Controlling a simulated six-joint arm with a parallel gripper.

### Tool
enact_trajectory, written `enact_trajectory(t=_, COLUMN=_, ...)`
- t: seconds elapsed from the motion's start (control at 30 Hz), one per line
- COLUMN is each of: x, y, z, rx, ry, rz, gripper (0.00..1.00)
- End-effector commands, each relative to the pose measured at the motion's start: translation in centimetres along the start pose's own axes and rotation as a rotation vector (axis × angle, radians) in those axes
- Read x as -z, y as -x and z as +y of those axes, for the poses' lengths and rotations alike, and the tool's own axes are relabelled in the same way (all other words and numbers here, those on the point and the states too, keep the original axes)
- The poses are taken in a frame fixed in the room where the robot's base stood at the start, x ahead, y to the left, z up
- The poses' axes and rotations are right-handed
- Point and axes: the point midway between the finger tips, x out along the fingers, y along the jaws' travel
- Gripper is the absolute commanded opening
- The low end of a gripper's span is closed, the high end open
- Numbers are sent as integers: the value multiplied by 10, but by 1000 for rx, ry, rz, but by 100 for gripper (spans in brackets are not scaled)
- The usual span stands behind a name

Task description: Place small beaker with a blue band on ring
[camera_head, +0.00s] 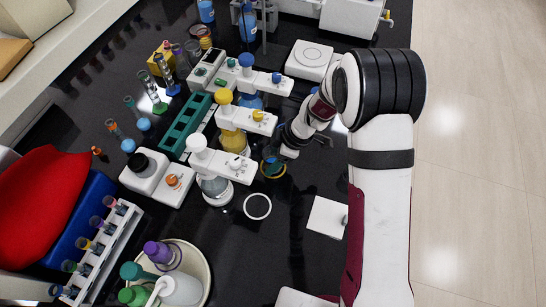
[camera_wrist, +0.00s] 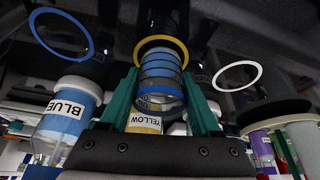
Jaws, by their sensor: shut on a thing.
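The small beaker with a blue band (camera_wrist: 160,100) is clear and held between the green fingers of my gripper (camera_wrist: 161,76) in the wrist view. My gripper is shut on it. In the head view, my gripper (camera_head: 281,152) is at the yellow ring, and the beaker is small and partly hidden there. The yellow ring (camera_wrist: 180,44) lies just beyond the beaker; it also shows in the head view (camera_head: 273,176). Whether the beaker touches it is unclear. A blue ring (camera_wrist: 45,46) is at the left in the wrist view. A white ring (camera_wrist: 238,88) is at the right; the head view shows it on the bench (camera_head: 257,218).
White devices with blue, yellow and white caps (camera_head: 246,118) stand left of my gripper. A green rack (camera_head: 185,122) and several cylinders are further left. A round tub (camera_head: 205,265) holds bottles at the bottom. A white square plate (camera_head: 325,217) lies on open black bench.

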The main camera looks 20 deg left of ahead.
Motion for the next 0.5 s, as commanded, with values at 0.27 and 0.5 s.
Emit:
enact_trajectory(t=0.27, x=0, y=-2, z=0, rx=-1, ry=-1, rz=0, gripper=0)
enact_trajectory(t=0.5, x=-1, y=-4, z=0, rx=-1, ry=0, rz=0, gripper=89)
